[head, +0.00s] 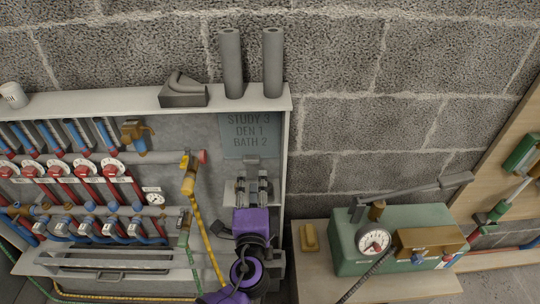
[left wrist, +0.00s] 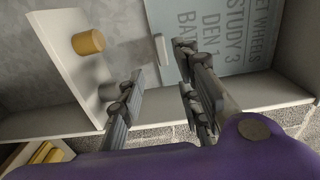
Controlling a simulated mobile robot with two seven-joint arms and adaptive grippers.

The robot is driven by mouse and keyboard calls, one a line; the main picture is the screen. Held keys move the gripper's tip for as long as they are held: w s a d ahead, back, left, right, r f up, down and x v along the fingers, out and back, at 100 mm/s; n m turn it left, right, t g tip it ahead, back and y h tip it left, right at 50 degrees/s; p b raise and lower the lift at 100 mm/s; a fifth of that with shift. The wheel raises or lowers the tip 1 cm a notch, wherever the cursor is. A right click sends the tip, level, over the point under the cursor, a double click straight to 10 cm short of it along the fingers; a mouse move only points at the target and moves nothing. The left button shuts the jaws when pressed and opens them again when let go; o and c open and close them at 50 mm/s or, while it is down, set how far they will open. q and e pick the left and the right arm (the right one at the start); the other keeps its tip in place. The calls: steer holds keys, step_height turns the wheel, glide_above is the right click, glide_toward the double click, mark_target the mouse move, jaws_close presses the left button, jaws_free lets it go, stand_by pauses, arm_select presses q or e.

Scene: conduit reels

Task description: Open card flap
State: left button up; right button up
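The card flap (head: 250,137) is a blue-grey panel lettered "STUDY 3 DEN 1 BATH 2" at the right end of the grey cabinet. It shows upside down in the left wrist view (left wrist: 238,38), with "WHEELS" partly readable too. A small pale tab (left wrist: 160,48) is at its edge, also visible in the head view (head: 252,160). My left gripper (head: 252,178) is just below the card. In the wrist view its fingers (left wrist: 160,65) are apart, with nothing between them; the tab appears beyond the gap, contact not evident. My right gripper is out of view.
The cabinet (head: 287,130) holds red-and-white valves (head: 60,171), blue pipes and a yellow valve with hose (head: 189,175). A green gauge box (head: 400,235) stands on the right bench.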

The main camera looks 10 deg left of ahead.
mark_target(251, 163)
arm_select(q)
steer(key=x, duration=0.6)
steer(key=shift+a+r+p, duration=0.1)
steer(key=shift+a+p, duration=0.25)
steer(key=shift+p, duration=0.05)
steer(key=shift+w+a, duration=0.1)
steer(key=shift+w, duration=0.3)
steer(key=shift+c, duration=0.2)
jaws_close()
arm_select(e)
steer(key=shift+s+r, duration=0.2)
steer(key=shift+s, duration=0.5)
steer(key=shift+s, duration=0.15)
